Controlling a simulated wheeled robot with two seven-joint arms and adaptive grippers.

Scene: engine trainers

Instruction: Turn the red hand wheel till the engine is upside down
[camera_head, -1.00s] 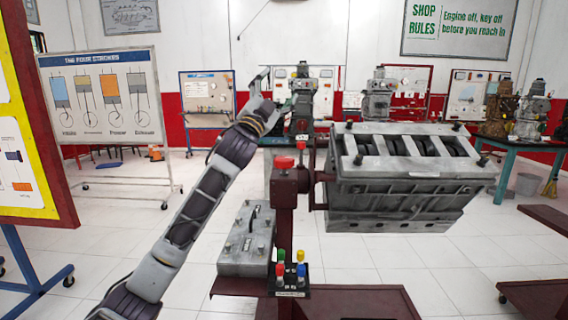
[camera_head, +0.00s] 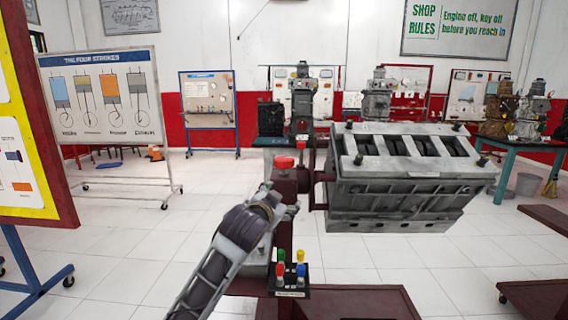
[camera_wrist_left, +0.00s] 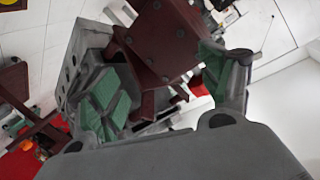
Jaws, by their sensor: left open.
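The grey engine block (camera_head: 400,185) hangs on the dark red stand (camera_head: 284,225) with its open bores facing up in the head view. A red knob (camera_head: 285,162) tops the stand; no hand wheel rim can be made out. My left arm reaches up from below to the stand, and its gripper is mostly hidden there behind my own wrist. In the left wrist view my left gripper (camera_wrist_left: 167,82) is open, its green-padded fingers apart, with the stand's dark red bolted head (camera_wrist_left: 160,40) beyond and between them. Contact cannot be told. My right gripper is not in view.
A grey box (camera_head: 262,262) and a small tray of coloured knobs (camera_head: 290,280) sit low on the stand, close to my left arm. A yellow-edged board (camera_head: 30,150) stands at the left.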

